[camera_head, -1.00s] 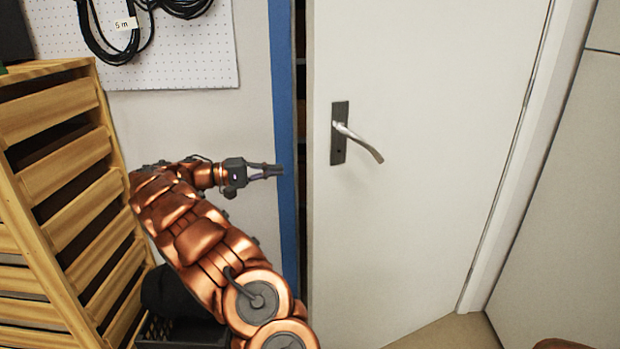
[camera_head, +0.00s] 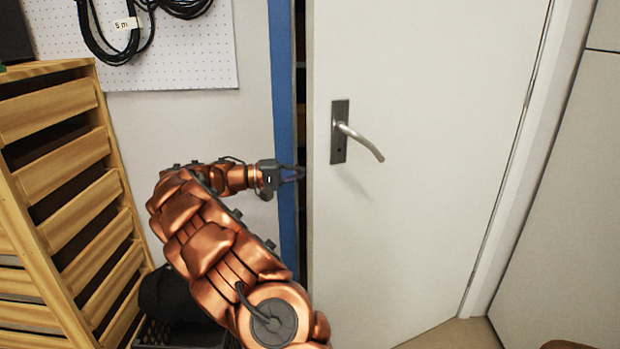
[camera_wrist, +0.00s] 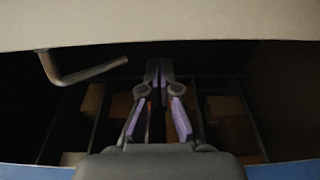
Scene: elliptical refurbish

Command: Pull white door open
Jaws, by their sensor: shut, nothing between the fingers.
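The white door (camera_head: 430,200) stands slightly ajar, with a dark gap along its left edge beside the blue frame (camera_head: 286,110). A metal lever handle (camera_head: 360,140) on a dark plate sits near that edge. My gripper (camera_head: 303,173) is shut and empty, its fingertips at the gap, left of and a little below the handle. In the wrist view my gripper (camera_wrist: 159,68) points into the dark opening, between the door's pale edge (camera_wrist: 200,22) above and the blue frame below. The handle (camera_wrist: 85,72) shows at upper left there. I cannot tell whether the fingertips touch the door.
A slatted wooden crate stack (camera_head: 60,170) stands at the left, with a black bin (camera_head: 180,332) at its foot. Cables (camera_head: 115,30) hang on a white pegboard (camera_head: 190,55). Shelves with boxes (camera_wrist: 225,115) show dimly behind the door. Some floor (camera_head: 455,335) is bare at lower right.

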